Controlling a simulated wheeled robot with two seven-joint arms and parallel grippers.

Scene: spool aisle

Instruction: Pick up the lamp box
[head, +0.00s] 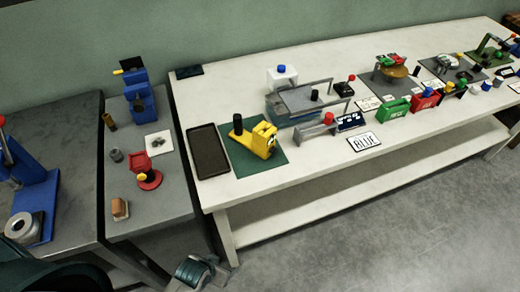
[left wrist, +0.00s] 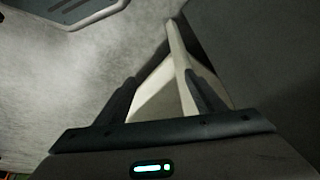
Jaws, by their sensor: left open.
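I cannot single out a lamp box for sure in the head view. Small boxes stand on the long white table (head: 228,188): a dark blue box (head: 350,122) with white marks, a green box (head: 393,108) and a red box (head: 425,100). My left gripper (head: 197,270) is low at the bottom of the head view, in front of the grey bench and below the tabletops. In the left wrist view its two dark fingers (left wrist: 160,98) stand apart with nothing between them; floor and pale table legs show beyond. My right gripper is not in view.
The grey bench (head: 178,203) holds a blue press (head: 140,100), a red fixture (head: 148,177) and a small brown block (head: 119,208). A yellow device (head: 262,140) and a dark tray (head: 208,152) sit on the white table. The floor at right (head: 400,220) is clear.

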